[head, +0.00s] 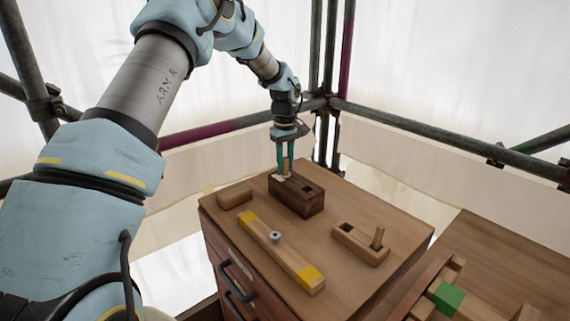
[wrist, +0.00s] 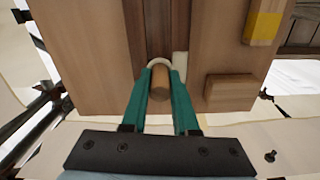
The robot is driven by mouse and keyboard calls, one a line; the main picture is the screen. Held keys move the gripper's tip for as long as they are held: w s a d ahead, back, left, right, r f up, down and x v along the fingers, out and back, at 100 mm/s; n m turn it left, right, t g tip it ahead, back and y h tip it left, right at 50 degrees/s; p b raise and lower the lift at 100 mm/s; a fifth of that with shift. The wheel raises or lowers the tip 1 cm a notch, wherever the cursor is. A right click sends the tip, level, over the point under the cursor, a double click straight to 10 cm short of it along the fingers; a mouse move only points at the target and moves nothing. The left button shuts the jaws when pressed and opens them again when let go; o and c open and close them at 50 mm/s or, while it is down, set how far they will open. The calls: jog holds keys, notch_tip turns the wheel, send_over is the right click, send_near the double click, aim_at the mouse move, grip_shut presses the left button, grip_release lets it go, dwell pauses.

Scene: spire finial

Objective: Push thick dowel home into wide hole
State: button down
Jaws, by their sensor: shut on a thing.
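The thick dowel (wrist: 161,84) is a round tan wooden rod between the teal fingers of my gripper (wrist: 160,70) in the wrist view. In the head view my gripper (head: 285,172) points down at the far left end of a dark wooden block (head: 298,197). The fingers are shut on the dowel. The dark block also shows beyond the fingertips in the wrist view (wrist: 158,22). A square opening shows in its top at the right. The wide hole and the dowel's lower end are hidden by the fingers, so I cannot tell how deep the dowel sits.
On the wooden top (head: 220,225) lie a small block (head: 235,197), a yellow-ended beam (head: 265,244) with a grey knob, and a holder (head: 359,245) with a leaning peg. A green-marked piece (head: 446,298) is at lower right. Scaffold poles (head: 430,125) stand behind.

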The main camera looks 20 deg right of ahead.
jog(key=shift+s+f, duration=0.15)
jog(key=shift+f, duration=0.75)
jog(key=c, duration=0.7)
grip_release()
jog(key=shift+a+f, duration=0.1)
jog(key=shift+a, duration=0.05)
jog(key=shift+r, duration=0.45)
notch_tip(320, 180, up, 13)
jog(key=b, duration=0.3)
jog(key=s+a+f+m, duration=0.1)
jog(key=s+a, duration=0.1)
jog(key=a, duration=0.8)
jog(key=s+a+f+m, duration=0.1)
jog(key=a, duration=1)
jog(key=shift+m+t, duration=0.5)
jog(key=shift+t, duration=0.3)
jog(key=s+a+f, duration=0.1)
jog(key=s+a, duration=0.4)
jog(key=s+a+f, duration=0.2)
jog(key=s+a, duration=0.3)
jog(key=a, duration=0.1)
jog(key=s+a+f, duration=0.2)
jog(key=s+a, duration=0.3)
jog(key=shift+a+p, duration=0.25)
jog(key=shift+p, duration=0.05)
